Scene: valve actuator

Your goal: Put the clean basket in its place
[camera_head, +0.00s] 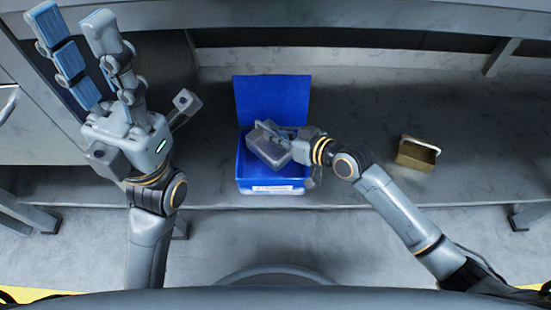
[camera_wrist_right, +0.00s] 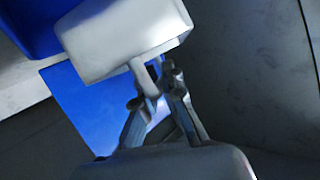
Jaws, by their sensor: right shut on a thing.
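The clean basket is a light grey box-shaped basket (camera_head: 268,147) over the open blue box (camera_head: 243,168). It also shows in the right wrist view (camera_wrist_right: 125,35), with a thin handle part reaching down to my fingers. My right gripper (camera_head: 300,138) is shut on that part, and its fingers show in the wrist view (camera_wrist_right: 157,95). I cannot tell whether the basket touches the box's inside. The blue box has its lid (camera_head: 272,98) raised at the back and a white label in front. My left gripper (camera_head: 125,75) is open and empty, raised at the left.
A brownish-yellow basket (camera_head: 416,153) stands on the grey bench (camera_head: 375,105), right of the blue box. The bench around it is clear. Grey uprights and a dark gap run along the back. The bench's front edge lies just below the box, with floor beyond it.

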